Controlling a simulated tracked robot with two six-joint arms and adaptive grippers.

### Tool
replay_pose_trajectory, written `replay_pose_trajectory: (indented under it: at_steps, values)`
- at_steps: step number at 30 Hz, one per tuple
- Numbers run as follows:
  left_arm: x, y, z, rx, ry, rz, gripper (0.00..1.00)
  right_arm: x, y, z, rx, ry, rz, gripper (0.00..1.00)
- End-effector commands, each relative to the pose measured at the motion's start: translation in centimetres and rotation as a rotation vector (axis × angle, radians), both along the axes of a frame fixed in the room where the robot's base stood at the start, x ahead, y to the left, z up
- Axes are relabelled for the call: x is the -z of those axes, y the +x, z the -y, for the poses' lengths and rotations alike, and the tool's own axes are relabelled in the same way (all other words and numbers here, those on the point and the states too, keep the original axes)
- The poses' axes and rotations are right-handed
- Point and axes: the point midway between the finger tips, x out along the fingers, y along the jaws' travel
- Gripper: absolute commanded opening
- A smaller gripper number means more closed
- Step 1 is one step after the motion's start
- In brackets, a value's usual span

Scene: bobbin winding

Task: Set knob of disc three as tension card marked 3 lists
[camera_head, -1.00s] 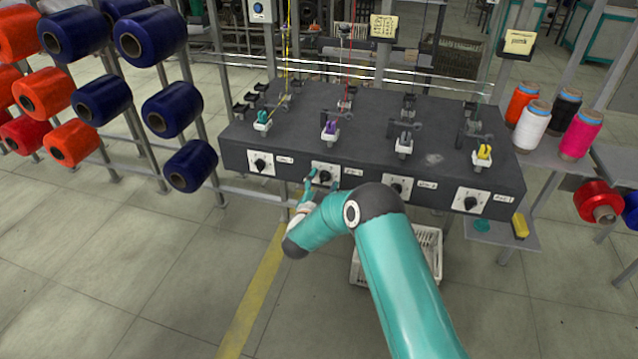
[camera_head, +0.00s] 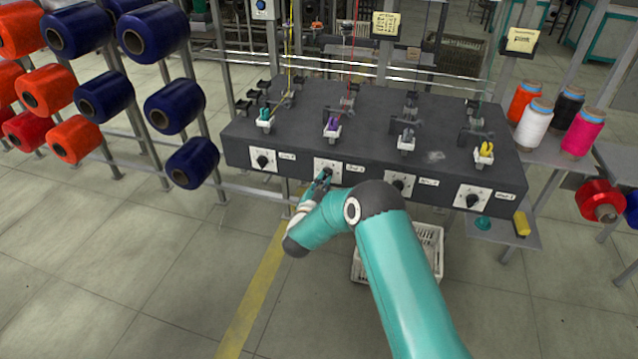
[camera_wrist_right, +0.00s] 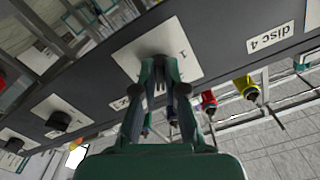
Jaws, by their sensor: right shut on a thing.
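A dark machine box (camera_head: 375,140) carries a row of white dial plates with black knobs. My right gripper (camera_head: 321,182) is at the second plate (camera_head: 329,167) from the left and is shut on its knob. In the right wrist view, the fingertips (camera_wrist_right: 160,75) close on that knob in front of the plate (camera_wrist_right: 185,42), mostly hiding knob and pointer; a figure 1 shows on the plate. An upside-down label (camera_wrist_right: 270,38) to the right reads "disc 4". Two yellow cards (camera_head: 386,24) (camera_head: 521,39) hang behind the box; their writing is too small to read. My left gripper is out of view.
Other knobs (camera_head: 263,161) (camera_head: 398,185) (camera_head: 472,200) sit along the same face. Yarn spools (camera_head: 581,132) stand on a right shelf, and a rack of blue and orange spools (camera_head: 105,97) is at left. A white crate (camera_head: 428,245) is below the box.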

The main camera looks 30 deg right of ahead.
Motion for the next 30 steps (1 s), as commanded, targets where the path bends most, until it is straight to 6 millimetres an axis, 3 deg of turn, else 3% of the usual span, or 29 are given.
replay_pose_trajectory:
  at_steps: [1, 11, 30]
  values:
    - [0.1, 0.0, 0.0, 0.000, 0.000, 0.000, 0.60, -1.2, 0.1, 0.9, 0.015, -0.019, 0.018, 0.00]
    - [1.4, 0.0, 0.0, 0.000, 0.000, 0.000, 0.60, -1.1, 0.0, 1.2, 0.021, -0.149, -0.129, 0.00]
    - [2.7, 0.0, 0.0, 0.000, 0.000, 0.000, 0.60, -1.4, 0.1, 1.1, 0.020, -0.527, -0.571, 0.00]
